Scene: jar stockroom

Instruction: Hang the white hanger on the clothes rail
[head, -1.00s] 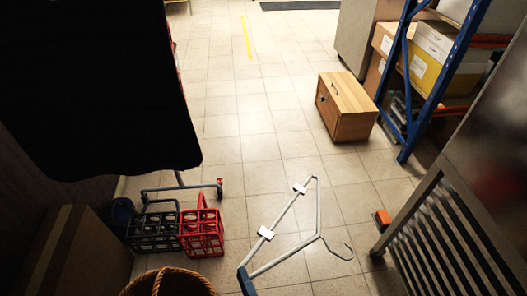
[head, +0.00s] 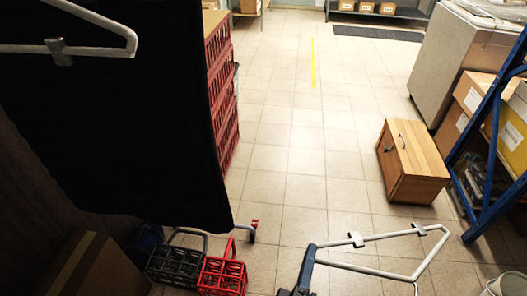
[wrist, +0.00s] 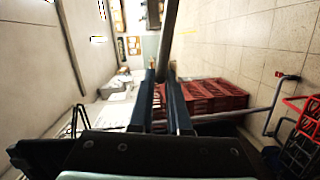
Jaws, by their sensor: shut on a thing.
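The white hanger (head: 385,233) is in the lower right of the head view, with two pale clips on its upper bar. My gripper (head: 309,262) is shut on one end of it and holds it above the floor. In the wrist view the two dark fingers (wrist: 164,85) close around a grey bar of the hanger (wrist: 170,35). The hanger's hook is cut off at the bottom of the head view. The rail's top bar is not in the head view.
Another white hanger (head: 100,47) shows at upper left before the garment. Black (head: 175,265) and red (head: 222,274) bottle carriers stand by the rail's foot. Stacked red crates (head: 222,85) are behind. A wooden box (head: 412,162) and blue shelving (head: 490,170) are right. The middle floor is clear.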

